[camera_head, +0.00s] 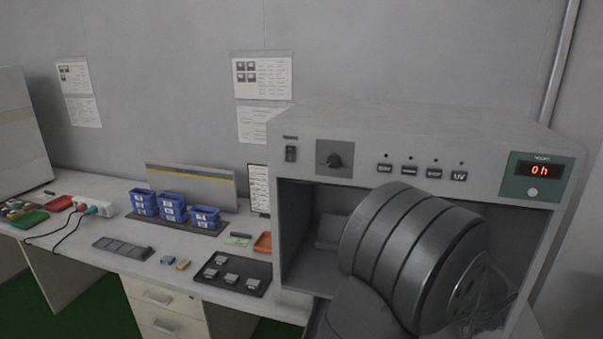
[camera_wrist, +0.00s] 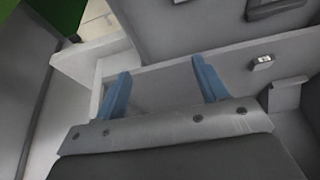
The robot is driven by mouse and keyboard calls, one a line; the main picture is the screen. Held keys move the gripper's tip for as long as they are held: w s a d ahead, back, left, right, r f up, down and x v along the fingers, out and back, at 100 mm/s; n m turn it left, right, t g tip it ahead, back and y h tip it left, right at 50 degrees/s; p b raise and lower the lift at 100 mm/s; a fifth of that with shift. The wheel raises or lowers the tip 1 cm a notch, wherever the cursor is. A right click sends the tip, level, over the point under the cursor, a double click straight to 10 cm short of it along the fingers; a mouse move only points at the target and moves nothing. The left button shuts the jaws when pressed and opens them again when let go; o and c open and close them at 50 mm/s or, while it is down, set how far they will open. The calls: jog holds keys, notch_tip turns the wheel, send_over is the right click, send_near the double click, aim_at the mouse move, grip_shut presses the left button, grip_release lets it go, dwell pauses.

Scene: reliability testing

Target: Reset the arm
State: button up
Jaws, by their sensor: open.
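My gripper shows in the wrist view (camera_wrist: 160,90), with two blue fingers spread wide apart and nothing between them. Beyond the fingers are pale grey panel surfaces, and a small light block (camera_wrist: 263,62) lies on one to the right. In the head view my dark grey arm stands in front of the open chamber of the grey test machine (camera_head: 420,126). The gripper itself is hidden there behind the arm or the machine.
On the white table to the left are blue bins (camera_head: 173,208), a black tray (camera_head: 252,290) with small parts, a grey strip tray (camera_head: 123,248) and an orange tray (camera_head: 263,243).

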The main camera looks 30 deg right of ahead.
jog(key=w+d, duration=0.2)
jog(key=w, duration=0.5)
jog(key=w+d, duration=0.3)
jog(key=w, duration=0.4)
jog(key=shift+w+d+m, duration=0.25)
jog(key=shift+w+m, duration=0.05)
jog(key=shift+w, duration=0.1)
